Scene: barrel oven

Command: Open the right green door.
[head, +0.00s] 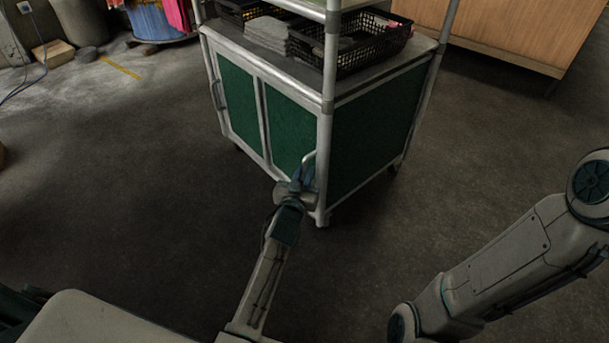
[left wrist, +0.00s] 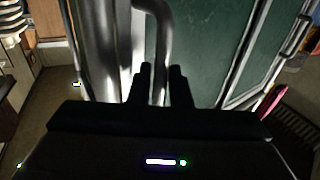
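The right green door (head: 290,127) is on the front of a metal-framed cart and looks closed, flush with the left green door (head: 237,98). Its bent metal handle (head: 309,158) is near its right edge, by the corner post. My left gripper (head: 304,176) is at this handle. In the left wrist view, the handle (left wrist: 166,40) runs down between the two close-set fingers of my left gripper (left wrist: 162,72), which look shut on it. The green panel (left wrist: 210,50) lies behind. My right arm shows at the lower right of the head view; its gripper is outside the picture.
Black baskets (head: 365,45) and a grey stack (head: 268,34) sit on the cart's top (head: 225,32). The left door has its own handle (head: 217,95). The floor (head: 130,180) in front and to the left is clear. A wooden cabinet (head: 530,35) stands behind right.

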